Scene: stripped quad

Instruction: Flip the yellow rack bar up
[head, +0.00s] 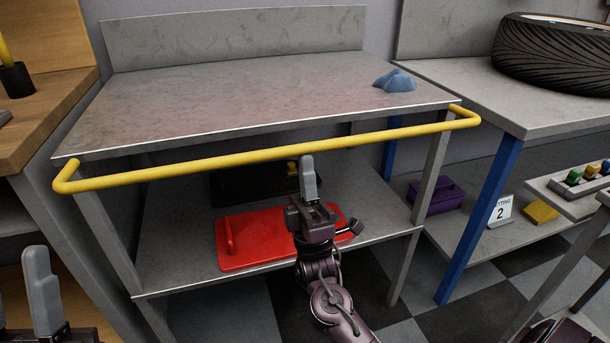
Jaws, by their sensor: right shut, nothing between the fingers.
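The yellow rack bar (235,160) is a bent tube along the front of a grey metal rack, just below its top shelf edge. Its ends turn back to the rack's left and right sides. My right gripper (307,172) is shut and empty, pointing up, with its tips at the lower edge of the bar near its middle. I cannot tell whether they touch it. My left gripper (40,290) shows only in part at the lower left, apart from the bar. Whether it is open or shut is unclear.
The rack's top shelf (230,95) holds only a blue cloth (395,81). A red case (262,240) and a dark case (240,186) lie on its lower shelf. A wooden bench (45,100) stands left; a table with a tire (555,55) stands right.

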